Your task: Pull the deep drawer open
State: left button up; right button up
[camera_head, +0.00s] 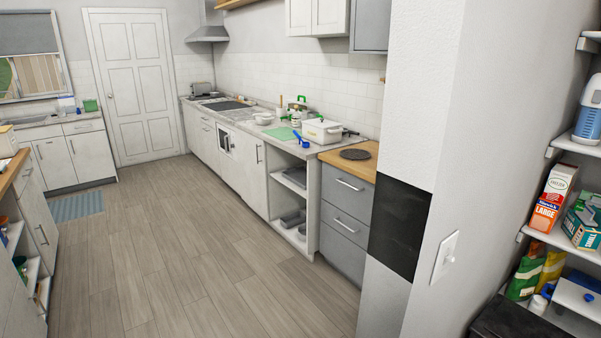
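A grey drawer unit (338,205) stands at the right end of the kitchen counter, under a wooden top. Its drawer fronts are stacked and look closed. A bar handle (349,184) shows on the upper front and another handle (345,225) on a lower one. The right part of the unit is hidden by the near wall. I cannot tell which drawer is the deep one. Neither of my grippers is in view.
The wooden floor (180,265) before the counter is clear. A white wall end (420,90) with a black panel (399,222) stands close at right. Shelves with boxes, such as an orange and white box (552,198), are at far right. A cabinet (38,225) borders the left.

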aim_at(354, 195)
jog(key=u, duration=0.75)
jog(key=i, duration=2)
jog(key=u, duration=0.15)
